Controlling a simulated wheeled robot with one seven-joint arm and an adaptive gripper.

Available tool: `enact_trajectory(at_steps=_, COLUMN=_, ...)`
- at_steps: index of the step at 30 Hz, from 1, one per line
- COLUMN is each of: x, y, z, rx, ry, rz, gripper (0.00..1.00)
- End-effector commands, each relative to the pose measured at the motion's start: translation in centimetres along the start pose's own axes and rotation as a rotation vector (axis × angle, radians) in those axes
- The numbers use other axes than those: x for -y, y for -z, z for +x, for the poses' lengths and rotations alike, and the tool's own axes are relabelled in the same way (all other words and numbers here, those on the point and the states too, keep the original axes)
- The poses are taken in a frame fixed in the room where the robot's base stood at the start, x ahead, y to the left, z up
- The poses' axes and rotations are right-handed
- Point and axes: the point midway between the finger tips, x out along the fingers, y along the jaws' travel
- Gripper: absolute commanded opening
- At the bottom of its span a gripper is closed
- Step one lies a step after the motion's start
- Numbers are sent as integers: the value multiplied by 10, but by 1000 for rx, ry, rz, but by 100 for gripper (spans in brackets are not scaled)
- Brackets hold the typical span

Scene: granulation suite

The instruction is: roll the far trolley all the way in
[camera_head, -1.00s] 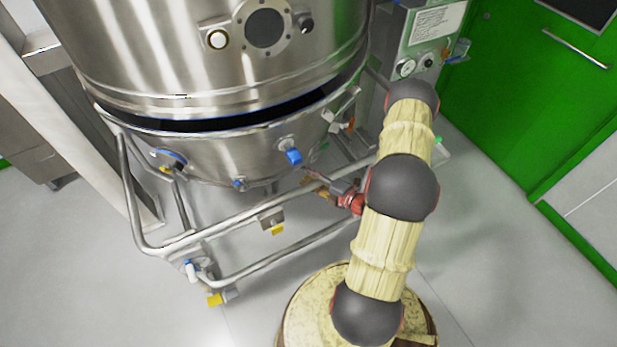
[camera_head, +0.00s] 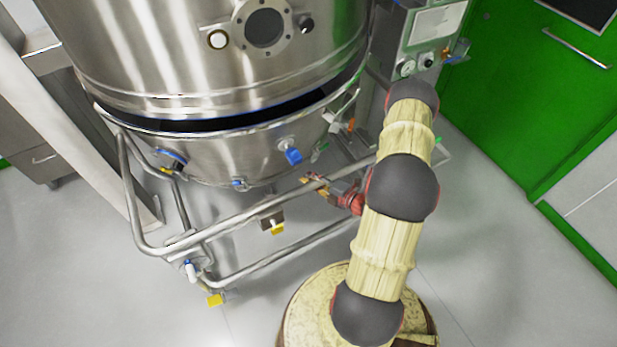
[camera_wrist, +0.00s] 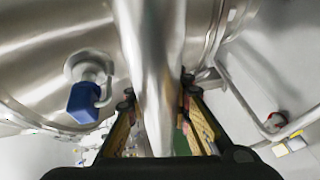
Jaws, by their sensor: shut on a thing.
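The trolley (camera_head: 242,214) is a tubular steel frame on castors that carries a round steel bowl (camera_head: 235,158). The bowl sits under a large steel vessel (camera_head: 205,50), with a dark gap between their rims. My gripper (camera_head: 312,184) is at the trolley's upper front rail, near its right part. In the wrist view my gripper (camera_wrist: 157,120) has one finger on each side of a steel bar (camera_wrist: 152,60) and is shut on it. The blue-handled fitting (camera_wrist: 85,100) on the bowl lies left of the bar. My arm hides part of the trolley's right side.
Castors with yellow pedals (camera_head: 215,299) stand at the front left of the trolley. A control panel (camera_head: 425,40) is behind right, beside a green door (camera_head: 540,90). A white column (camera_head: 75,150) stands close on the left. Grey floor is clear at right.

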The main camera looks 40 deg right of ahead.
Motion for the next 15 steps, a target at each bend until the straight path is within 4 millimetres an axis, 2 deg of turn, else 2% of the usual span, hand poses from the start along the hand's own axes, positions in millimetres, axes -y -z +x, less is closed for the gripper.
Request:
enact_trajectory(at_steps=5, x=-2, y=-2, z=3, rx=-1, ry=-2, rz=-2, gripper=0)
enact_trajectory(at_steps=11, x=-10, y=-12, z=27, rx=-1, ry=-5, rz=-7, gripper=0)
enact_trajectory(at_steps=15, x=-12, y=-14, z=30, rx=1, ry=-9, rz=-6, gripper=0)
